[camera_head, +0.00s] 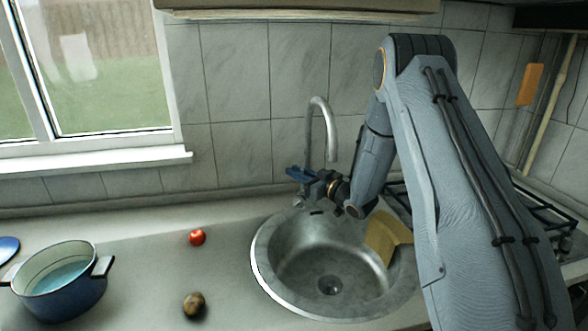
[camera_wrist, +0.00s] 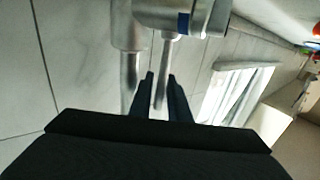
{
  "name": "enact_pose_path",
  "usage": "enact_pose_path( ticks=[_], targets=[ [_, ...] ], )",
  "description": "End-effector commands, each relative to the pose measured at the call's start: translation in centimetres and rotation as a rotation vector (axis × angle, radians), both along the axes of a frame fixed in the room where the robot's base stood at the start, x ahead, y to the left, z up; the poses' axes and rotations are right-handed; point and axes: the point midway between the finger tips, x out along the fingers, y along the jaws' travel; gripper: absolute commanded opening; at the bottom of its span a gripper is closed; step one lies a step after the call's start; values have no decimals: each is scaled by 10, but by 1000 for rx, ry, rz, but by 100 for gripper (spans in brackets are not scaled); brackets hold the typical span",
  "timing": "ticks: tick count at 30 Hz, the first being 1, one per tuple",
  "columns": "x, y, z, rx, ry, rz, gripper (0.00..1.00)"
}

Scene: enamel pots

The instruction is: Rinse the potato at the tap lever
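The brown potato (camera_head: 194,304) lies on the counter, left of the sink. The curved metal tap (camera_head: 331,130) stands behind the sink basin, and no water shows under its spout. My gripper (camera_head: 294,174) is at the base of the tap, far from the potato. In the wrist view my gripper's two fingers (camera_wrist: 160,76) are a little apart. The thin metal tap lever (camera_wrist: 167,62) shows in line with the gap between them; I cannot tell if they touch it. The lever is hidden behind my gripper in the head view.
The round steel sink (camera_head: 262,272) has a yellow cloth-like thing (camera_head: 387,236) at its right side. A red tomato (camera_head: 197,237) lies behind the potato. A blue pot (camera_head: 70,302) stands at left, near a blue lid (camera_head: 8,248). Counter around the potato is clear.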

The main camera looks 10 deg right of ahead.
Motion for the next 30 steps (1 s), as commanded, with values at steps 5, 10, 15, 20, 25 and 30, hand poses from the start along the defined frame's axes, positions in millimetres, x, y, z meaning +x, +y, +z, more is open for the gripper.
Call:
enact_pose_path(
  ticks=[5,10,15,20,25,30],
  targets=[
    [10,6,1,1,-1,-1,16],
    [12,7,0,1,-1,-2,16],
    [12,7,0,1,-1,-2,6],
    [12,7,0,1,-1,-2,0],
    [12,7,0,0,0,-2,0],
    [11,7,0,0,0,-2,0]
  ],
)
